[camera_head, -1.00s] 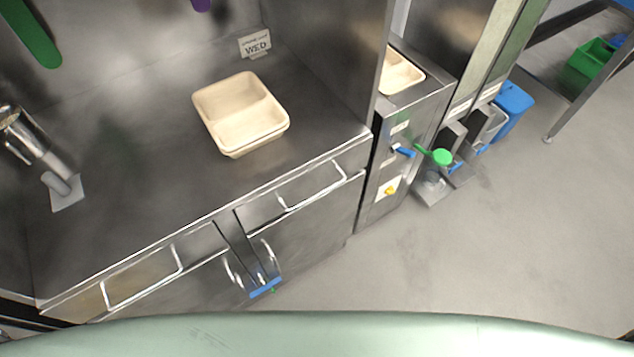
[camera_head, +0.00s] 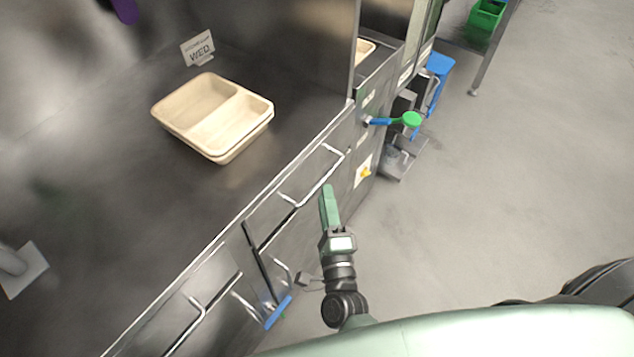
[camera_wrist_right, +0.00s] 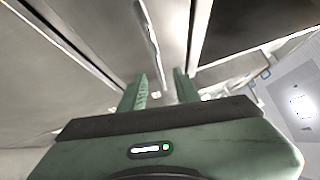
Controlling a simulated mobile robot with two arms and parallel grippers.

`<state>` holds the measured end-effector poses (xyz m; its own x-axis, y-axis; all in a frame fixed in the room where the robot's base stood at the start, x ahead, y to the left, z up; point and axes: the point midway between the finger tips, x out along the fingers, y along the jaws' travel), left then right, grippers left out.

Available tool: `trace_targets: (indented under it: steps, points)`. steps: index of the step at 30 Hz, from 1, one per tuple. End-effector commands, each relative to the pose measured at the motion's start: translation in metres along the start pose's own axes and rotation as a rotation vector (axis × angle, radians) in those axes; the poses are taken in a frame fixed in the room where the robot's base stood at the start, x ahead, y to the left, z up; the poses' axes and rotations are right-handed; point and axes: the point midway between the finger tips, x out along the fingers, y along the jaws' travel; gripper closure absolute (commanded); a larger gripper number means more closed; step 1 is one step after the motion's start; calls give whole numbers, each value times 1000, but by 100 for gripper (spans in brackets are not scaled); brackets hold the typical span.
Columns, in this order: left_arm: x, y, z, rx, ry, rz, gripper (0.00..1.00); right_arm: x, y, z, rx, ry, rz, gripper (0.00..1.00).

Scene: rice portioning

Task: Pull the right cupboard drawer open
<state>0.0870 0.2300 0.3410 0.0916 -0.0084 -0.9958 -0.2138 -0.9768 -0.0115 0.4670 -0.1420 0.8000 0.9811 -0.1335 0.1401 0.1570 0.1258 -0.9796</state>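The right cupboard drawer (camera_head: 307,174) is shut in the steel counter front, with a long bar handle (camera_head: 311,190). My right gripper (camera_head: 327,190) is just in front of this handle, with its fingertips close to the bar. My left gripper is not in view.
A two-part beige tray (camera_head: 215,115) stands on the counter beside a WED sign (camera_head: 198,48). Another drawer handle (camera_head: 190,330) is at lower left. A blue-ended item (camera_head: 278,312) hangs at the cupboard front.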

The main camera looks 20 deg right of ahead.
Motion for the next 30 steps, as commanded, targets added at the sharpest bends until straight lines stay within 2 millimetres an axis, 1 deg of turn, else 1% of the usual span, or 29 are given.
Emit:
trace_targets:
  steps: [1, 3, 9, 13, 20, 21, 24, 30]
  points:
    - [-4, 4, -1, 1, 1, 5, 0, 11, -3, 0, 0, 0, -3, 68]
    - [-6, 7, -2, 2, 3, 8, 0, 22, -3, 1, -1, 0, -3, 68]
    - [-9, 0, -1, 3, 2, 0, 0, 47, -1, 0, -3, -1, 0, 68]
    - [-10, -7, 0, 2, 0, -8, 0, 53, 0, 1, -3, -1, 1, 68]
    - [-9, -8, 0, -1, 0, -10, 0, 54, 1, 1, -4, -2, 3, 68]
    - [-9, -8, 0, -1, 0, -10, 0, 54, 1, 1, -4, -2, 2, 74]
    - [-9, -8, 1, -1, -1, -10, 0, 54, 1, 1, -4, -2, 2, 100]
    - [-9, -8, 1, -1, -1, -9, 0, 54, 1, 1, -5, -2, 3, 100]
